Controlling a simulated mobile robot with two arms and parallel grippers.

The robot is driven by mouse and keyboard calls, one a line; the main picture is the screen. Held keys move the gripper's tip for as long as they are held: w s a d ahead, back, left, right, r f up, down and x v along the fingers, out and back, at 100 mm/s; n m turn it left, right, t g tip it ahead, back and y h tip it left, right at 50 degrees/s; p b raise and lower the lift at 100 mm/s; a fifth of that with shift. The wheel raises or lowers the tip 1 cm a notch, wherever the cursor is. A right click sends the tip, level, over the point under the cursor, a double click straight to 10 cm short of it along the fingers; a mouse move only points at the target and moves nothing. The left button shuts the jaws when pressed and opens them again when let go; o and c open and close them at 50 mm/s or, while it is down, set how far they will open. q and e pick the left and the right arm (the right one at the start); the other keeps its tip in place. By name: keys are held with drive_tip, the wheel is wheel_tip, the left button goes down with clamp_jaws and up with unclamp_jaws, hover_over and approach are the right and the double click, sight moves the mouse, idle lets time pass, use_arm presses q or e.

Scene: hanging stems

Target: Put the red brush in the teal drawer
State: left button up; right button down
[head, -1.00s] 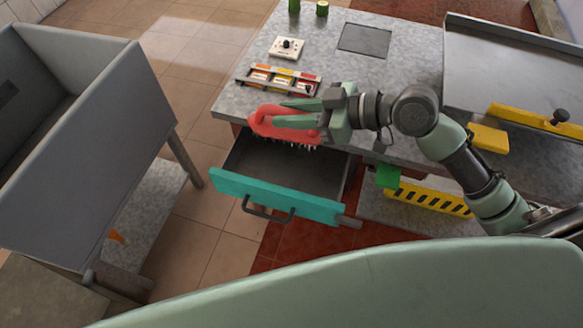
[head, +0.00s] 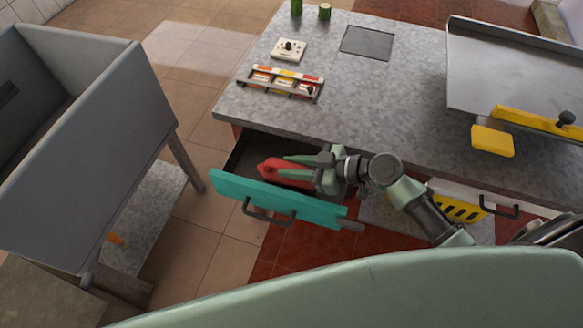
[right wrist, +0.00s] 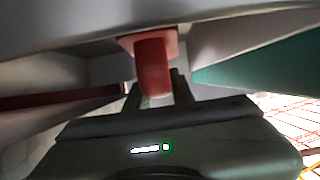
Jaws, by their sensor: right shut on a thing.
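The red brush (head: 284,172) is inside the open teal drawer (head: 262,194), low between its walls. My right gripper (head: 300,170) is shut on it and reaches into the drawer from the right. In the right wrist view the brush (right wrist: 153,68) shows between the fingers, with the teal drawer front (right wrist: 265,68) to the right. The bristles are hidden, and I cannot tell whether the brush touches the drawer floor. My left gripper is not in view.
The grey counter (head: 390,105) overhangs the drawer's back. A rack of small coloured packets (head: 283,82) and a white box with a black knob (head: 289,48) stand on it. A grey bin (head: 110,130) stands at left, with tiled floor between.

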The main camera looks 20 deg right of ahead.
drive_tip(key=shift+f, duration=0.5)
drive_tip(key=shift+f+b, duration=0.2)
drive_tip(key=shift+b, duration=0.1)
drive_tip(key=c, duration=1.2)
unclamp_jaws()
drive_tip(key=shift+r, duration=0.1)
